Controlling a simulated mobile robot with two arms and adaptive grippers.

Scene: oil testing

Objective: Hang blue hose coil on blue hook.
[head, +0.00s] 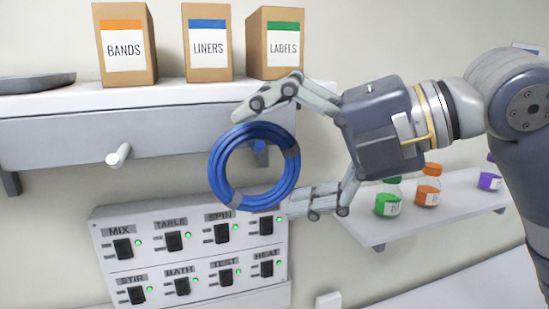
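The blue hose coil (219,168) is a ring with grey bands, upright in front of the shelf front and wall. The blue hook (260,147) shows through the coil's opening, near its upper right inner edge. Whether the coil rests on the hook I cannot tell. My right gripper (263,162) comes in from the right with its fingers spread wide. One finger is above the coil and the other at its lower right; neither looks closed on it. My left gripper is not in view.
A white peg (118,155) sticks out left of the coil. Boxes of bands (125,45), liners (207,42) and labels (275,42) stand on the shelf above. A switch panel (190,255) is below. Bottles (388,203) stand on a lower shelf (372,237) at right.

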